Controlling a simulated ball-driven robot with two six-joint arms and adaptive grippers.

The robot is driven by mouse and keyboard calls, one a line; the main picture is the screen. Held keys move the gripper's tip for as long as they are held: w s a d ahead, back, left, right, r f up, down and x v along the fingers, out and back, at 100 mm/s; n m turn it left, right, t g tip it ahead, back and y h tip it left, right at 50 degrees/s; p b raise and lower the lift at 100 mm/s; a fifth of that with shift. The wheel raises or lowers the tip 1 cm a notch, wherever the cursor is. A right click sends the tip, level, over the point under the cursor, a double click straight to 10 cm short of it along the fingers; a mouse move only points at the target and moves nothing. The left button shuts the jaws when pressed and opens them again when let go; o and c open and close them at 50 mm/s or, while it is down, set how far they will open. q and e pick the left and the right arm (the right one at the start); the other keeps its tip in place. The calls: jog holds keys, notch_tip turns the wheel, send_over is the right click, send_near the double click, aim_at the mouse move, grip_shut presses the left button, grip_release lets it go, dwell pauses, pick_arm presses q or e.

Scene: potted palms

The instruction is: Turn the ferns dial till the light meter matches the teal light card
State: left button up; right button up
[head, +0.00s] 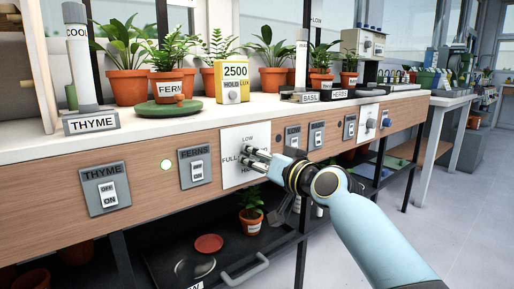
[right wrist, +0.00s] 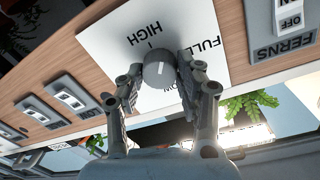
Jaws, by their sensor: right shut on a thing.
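The dial is a round grey knob (right wrist: 158,72) on a white panel (head: 232,141) marked LOW, FULL and HIGH, right of the FERNS switch (head: 197,167). My right gripper (head: 258,163) is shut on the knob, with its fingers on either side in the right wrist view (right wrist: 155,82). A short pale line shows on the knob's face. In the head view the gripper hides the knob. The light meter (head: 235,80) is a yellow box on the counter reading 2500 Lux, with HOLD below. I cannot make out a teal light card. My left gripper is out of view.
The THYME switch (head: 105,188) is at the left. Several more switches line the front right of my gripper. A lower shelf holds a potted plant (head: 251,220).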

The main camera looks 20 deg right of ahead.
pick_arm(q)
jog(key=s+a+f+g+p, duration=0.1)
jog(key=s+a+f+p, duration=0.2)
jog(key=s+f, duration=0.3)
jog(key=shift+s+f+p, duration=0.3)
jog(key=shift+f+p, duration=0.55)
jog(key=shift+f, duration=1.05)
pick_arm(e)
jog(key=shift+d+m+y, duration=0.1)
jog(key=shift+m+y, duration=0.3)
jog(key=shift+m, duration=4.8)
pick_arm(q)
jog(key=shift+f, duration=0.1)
pick_arm(e)
jog(key=o, duration=1.1)
jog(key=shift+o, duration=0.2)
jog(key=v, duration=1.2)
jog(key=shift+r, duration=0.15)
